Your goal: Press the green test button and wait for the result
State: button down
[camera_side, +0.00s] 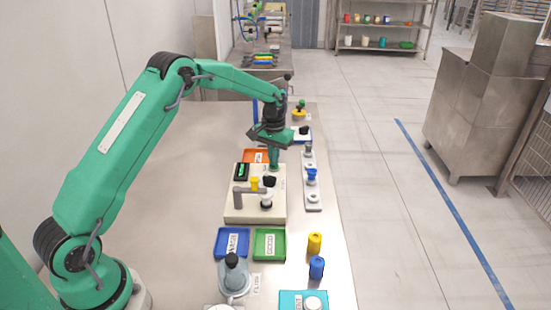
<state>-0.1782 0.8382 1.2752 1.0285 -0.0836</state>
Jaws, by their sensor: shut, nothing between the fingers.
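My gripper (274,163) points down over the far right part of a beige test unit (239,214) on the bench. Its fingers are shut and empty. The unit has a small dark display (242,171) with green marks at its far left. A yellow part (254,184) and a dark-topped part (269,182) stand near its middle, beside a grey bracket (237,197). I cannot make out the green test button; it may be hidden by my gripper. I cannot tell whether the fingertips touch the unit.
A blue tray (221,254) and a green tray (258,256) lie in front of the unit. A grey strip (313,206) with several parts stands to the right. Yellow (314,244) and blue (317,268) cylinders stand near the right edge.

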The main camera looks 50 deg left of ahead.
jog(key=shift+r, duration=2.9)
jog(key=shift+s+d+r, duration=0.2)
jog(key=shift+s+r, duration=0.05)
jog(key=shift+r, duration=0.35)
jog(key=s+d+r+m+t, duration=0.1)
jog(key=s+d+r+t, duration=0.35)
jog(key=s+r, duration=1.05)
jog(key=s+d+m, duration=0.1)
jog(key=s+d, duration=0.1)
jog(key=s, duration=0.7)
jog(key=s+d+f+m+t, duration=0.1)
jog(key=s+d, duration=0.2)
jog(key=s, duration=0.7)
jog(key=shift+d+f, duration=0.2)
jog(key=shift+f, duration=0.05)
